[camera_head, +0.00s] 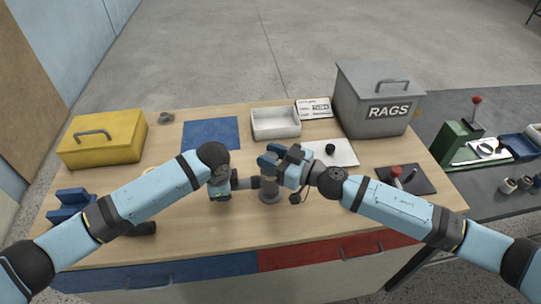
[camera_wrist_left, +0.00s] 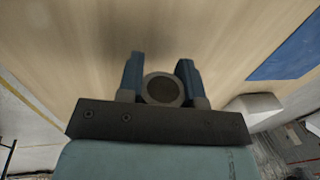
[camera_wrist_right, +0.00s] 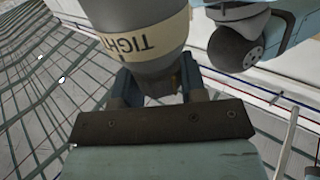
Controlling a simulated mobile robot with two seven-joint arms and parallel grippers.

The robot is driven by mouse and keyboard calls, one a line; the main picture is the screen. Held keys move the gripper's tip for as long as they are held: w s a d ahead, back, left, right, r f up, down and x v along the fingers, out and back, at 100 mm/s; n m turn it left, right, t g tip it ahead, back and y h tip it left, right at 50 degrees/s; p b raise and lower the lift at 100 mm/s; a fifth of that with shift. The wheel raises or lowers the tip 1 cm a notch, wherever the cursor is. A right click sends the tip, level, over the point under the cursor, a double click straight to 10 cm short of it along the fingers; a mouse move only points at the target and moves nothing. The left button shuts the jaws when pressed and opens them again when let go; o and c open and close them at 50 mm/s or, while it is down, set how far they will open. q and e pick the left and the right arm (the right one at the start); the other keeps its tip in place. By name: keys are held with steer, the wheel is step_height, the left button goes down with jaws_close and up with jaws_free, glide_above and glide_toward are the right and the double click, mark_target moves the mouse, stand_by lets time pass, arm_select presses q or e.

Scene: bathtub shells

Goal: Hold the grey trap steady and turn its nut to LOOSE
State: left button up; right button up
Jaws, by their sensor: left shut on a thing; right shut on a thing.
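The grey trap (camera_head: 269,190) stands upright on the wooden bench, partly hidden by my grippers. My left gripper (camera_head: 242,183) reaches it from the left and is shut on its grey side pipe. In the left wrist view the pipe's round dark end (camera_wrist_left: 163,88) sits between the fingers (camera_wrist_left: 160,80). My right gripper (camera_head: 276,162) is shut on the nut at the trap's top. In the right wrist view a grey body (camera_wrist_right: 135,70) is between the fingers (camera_wrist_right: 155,85), with a cream band (camera_wrist_right: 150,38) reading TIGHT upside down. The nut's outline is mostly hidden.
A white tray (camera_head: 276,123) and blue mat (camera_head: 210,133) lie behind the trap. A yellow toolbox (camera_head: 102,140) stands left, a grey RAGS bin (camera_head: 376,105) back right. A white plate (camera_head: 343,153) and a dark plate with red-handled tool (camera_head: 405,179) lie right.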

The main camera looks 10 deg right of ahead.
steer(key=m+t+h, duration=0.3)
steer(key=t+h, duration=0.1)
steer(key=shift+s+a+m, duration=0.1)
steer(key=shift+a+m, duration=0.1)
steer(key=shift+m, duration=0.2)
steer(key=shift+d+r+m+t+h, duration=0.1)
steer(key=shift+m+t+h, duration=0.5)
steer(key=shift+m+h, duration=0.45)
steer(key=shift+r+m+t+h, duration=0.1)
steer(key=shift+m+t+h, duration=0.55)
steer(key=shift+h, duration=0.7)
steer(key=shift+f+h, duration=0.1)
steer(key=shift+h, duration=0.2)
steer(key=shift+d, duration=0.15)
steer(key=o, duration=0.9)
steer(key=shift+o, duration=0.2)
steer(key=shift+f, duration=0.1)
steer(key=v, duration=1.1)
steer(key=shift+s, duration=0.4)
